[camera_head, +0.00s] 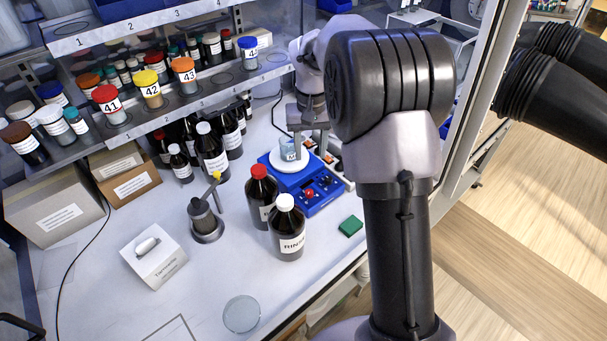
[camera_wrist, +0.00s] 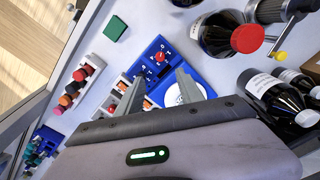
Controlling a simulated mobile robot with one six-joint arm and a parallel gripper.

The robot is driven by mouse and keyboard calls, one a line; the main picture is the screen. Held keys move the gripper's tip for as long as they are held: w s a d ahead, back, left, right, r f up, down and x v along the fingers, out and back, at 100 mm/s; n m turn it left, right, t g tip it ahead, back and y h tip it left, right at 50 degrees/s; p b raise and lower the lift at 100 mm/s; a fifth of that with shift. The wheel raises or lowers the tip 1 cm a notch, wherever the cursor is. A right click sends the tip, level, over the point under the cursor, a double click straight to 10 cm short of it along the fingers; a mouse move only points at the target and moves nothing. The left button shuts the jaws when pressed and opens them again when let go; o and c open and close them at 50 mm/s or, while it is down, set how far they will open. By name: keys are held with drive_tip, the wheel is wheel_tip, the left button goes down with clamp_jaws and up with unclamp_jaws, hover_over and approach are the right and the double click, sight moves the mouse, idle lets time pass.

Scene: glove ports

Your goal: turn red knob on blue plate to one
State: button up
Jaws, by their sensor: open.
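The blue plate (camera_head: 318,203) is a blue device on the bench with a round white top (camera_head: 287,165) and a small beaker (camera_head: 287,146) on it. The red knob (camera_head: 309,193) is on its front panel, with another small control beside it. In the wrist view the red knob (camera_wrist: 160,57) lies just beyond the fingertips, roughly between them, on the blue panel (camera_wrist: 146,52). My gripper (camera_wrist: 159,76) is open and empty, apart from the knob. In the head view my gripper (camera_head: 309,150) is over the plate's rear. The knob's setting is too small to read.
A red-capped bottle (camera_head: 262,198) and a white-capped bottle (camera_head: 288,232) stand close to the plate's left front. A green block (camera_head: 350,226) lies in front. A rack with coloured caps (camera_wrist: 77,88) is beside the plate. Shelves of jars (camera_head: 185,75) stand behind left.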

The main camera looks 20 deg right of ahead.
sight(309, 192)
wheel_tip(309, 192, down, 15)
drive_tip(key=b, duration=0.3)
drive_tip(key=shift+f, duration=0.2)
drive_tip(key=shift+c, duration=0.2)
clamp_jaws()
